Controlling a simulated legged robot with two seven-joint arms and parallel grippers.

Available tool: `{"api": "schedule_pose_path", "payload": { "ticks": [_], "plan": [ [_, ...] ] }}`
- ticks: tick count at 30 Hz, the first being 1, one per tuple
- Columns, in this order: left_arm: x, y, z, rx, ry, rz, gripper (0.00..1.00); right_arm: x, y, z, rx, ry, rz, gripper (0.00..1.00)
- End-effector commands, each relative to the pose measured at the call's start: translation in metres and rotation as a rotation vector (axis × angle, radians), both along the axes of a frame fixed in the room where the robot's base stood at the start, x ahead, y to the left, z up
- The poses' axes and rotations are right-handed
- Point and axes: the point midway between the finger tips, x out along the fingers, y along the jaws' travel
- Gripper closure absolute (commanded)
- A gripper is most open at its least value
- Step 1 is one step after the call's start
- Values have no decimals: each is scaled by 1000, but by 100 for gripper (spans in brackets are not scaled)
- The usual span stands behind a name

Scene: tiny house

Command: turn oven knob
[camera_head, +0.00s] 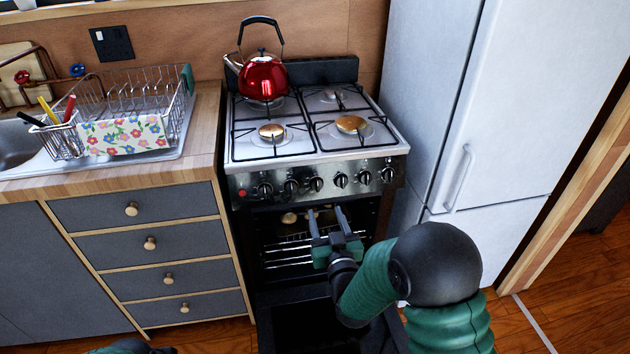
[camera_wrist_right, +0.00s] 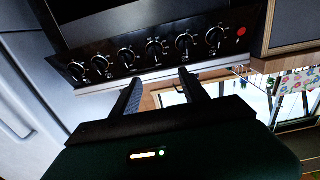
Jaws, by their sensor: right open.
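The oven's control panel (camera_head: 328,181) runs across the stove front below the hob, with several black knobs in a row, such as the one at its right end (camera_head: 388,175). A small red light (camera_head: 242,193) is at its left end. My right gripper (camera_head: 326,212) is open and empty, below the middle knobs and in front of the open oven cavity. In the right wrist view the picture is turned over; the knobs (camera_wrist_right: 154,48) lie past the open fingers (camera_wrist_right: 158,80), apart from them. Only a small dark piece of my left arm shows at the bottom left.
The oven door (camera_head: 315,325) hangs open below the cavity. A red kettle (camera_head: 263,77) stands on the back left burner. A white fridge (camera_head: 470,100) is close on the right. Drawers (camera_head: 150,243) and a counter with a dish rack (camera_head: 130,105) are on the left.

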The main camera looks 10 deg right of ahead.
Motion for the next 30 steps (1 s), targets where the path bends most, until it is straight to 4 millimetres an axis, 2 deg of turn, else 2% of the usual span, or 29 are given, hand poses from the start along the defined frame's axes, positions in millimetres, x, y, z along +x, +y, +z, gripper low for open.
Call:
{"api": "schedule_pose_path", "payload": {
  "ticks": [3,9,15,19,25,26,30],
  "plan": [
    [0,0,-7,0,0,0,64,33,-3,-3,2,-2,-1,48],
    [0,0,-16,0,-1,-1,64,84,-3,-3,2,-1,-2,48],
    [0,0,-21,0,-1,-1,64,118,-3,-1,1,1,-1,48],
    [0,0,-21,0,-1,-1,64,126,-3,-1,1,2,-1,48],
    [0,0,-21,0,-1,0,64,126,-3,0,1,2,-1,48],
    [0,0,-21,0,-1,0,64,126,-3,0,1,2,-1,49],
    [0,0,-21,0,-1,-1,64,126,-3,0,1,2,-1,68]
  ]
}}
